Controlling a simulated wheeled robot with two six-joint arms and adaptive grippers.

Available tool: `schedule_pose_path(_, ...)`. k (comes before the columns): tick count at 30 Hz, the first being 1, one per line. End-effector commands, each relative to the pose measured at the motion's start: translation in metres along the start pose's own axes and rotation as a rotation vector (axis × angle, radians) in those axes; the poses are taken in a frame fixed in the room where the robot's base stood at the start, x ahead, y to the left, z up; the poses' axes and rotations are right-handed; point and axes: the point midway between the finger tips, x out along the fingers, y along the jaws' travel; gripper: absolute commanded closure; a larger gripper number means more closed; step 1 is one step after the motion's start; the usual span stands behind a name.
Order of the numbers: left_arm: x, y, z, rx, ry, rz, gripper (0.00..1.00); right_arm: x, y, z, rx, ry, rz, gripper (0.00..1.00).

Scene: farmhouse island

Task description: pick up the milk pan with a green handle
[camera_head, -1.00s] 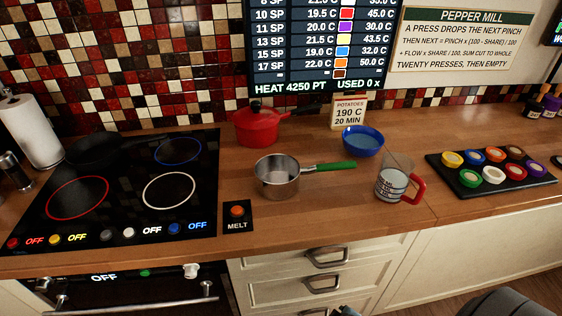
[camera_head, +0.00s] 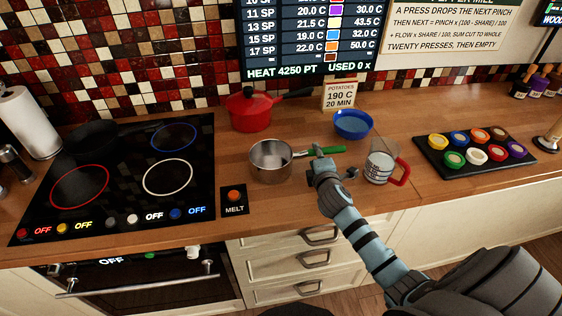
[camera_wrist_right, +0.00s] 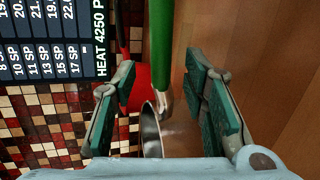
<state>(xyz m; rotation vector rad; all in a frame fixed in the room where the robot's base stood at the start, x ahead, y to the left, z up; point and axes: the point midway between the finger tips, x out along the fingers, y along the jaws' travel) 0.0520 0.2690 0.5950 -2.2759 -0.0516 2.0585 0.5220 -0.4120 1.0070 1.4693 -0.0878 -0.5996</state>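The steel milk pan (camera_head: 270,162) stands upright on the wooden worktop, right of the hob, with its green handle (camera_head: 326,151) pointing right. My right gripper (camera_head: 335,161) is at the handle, coming from the front. In the right wrist view my right gripper (camera_wrist_right: 160,78) is open, its two fingers apart on either side of the green handle (camera_wrist_right: 160,38), with gaps on both sides. The pan's rim (camera_wrist_right: 152,132) shows lower in that view. My left gripper is out of view.
A glass jug with a red handle (camera_head: 379,167) stands close right of my gripper. A blue bowl (camera_head: 352,126) and a potatoes card (camera_head: 338,98) are behind it. A red pot (camera_head: 250,112) stands behind the pan. A black hob (camera_head: 120,185) and melt button (camera_head: 233,196) lie left.

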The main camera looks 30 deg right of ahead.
Motion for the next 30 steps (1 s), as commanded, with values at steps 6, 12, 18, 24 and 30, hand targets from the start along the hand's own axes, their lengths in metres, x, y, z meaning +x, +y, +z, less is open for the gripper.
schedule_pose_path(6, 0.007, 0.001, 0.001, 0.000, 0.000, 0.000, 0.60, 0.034, -0.002, -0.004, 0.000, 0.001, -0.001, 0.60)
schedule_pose_path(12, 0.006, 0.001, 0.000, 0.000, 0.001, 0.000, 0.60, 0.034, -0.001, -0.004, 0.000, 0.002, -0.001, 0.62)
schedule_pose_path(18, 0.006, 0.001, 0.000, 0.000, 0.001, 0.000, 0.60, 0.034, -0.001, -0.004, 0.001, 0.002, -0.001, 0.94)
schedule_pose_path(24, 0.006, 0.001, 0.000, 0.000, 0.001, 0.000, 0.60, 0.034, -0.001, -0.004, 0.001, 0.002, -0.001, 1.00)
schedule_pose_path(30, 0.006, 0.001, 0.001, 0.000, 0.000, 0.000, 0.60, 0.034, 0.000, -0.005, 0.003, 0.003, 0.001, 1.00)
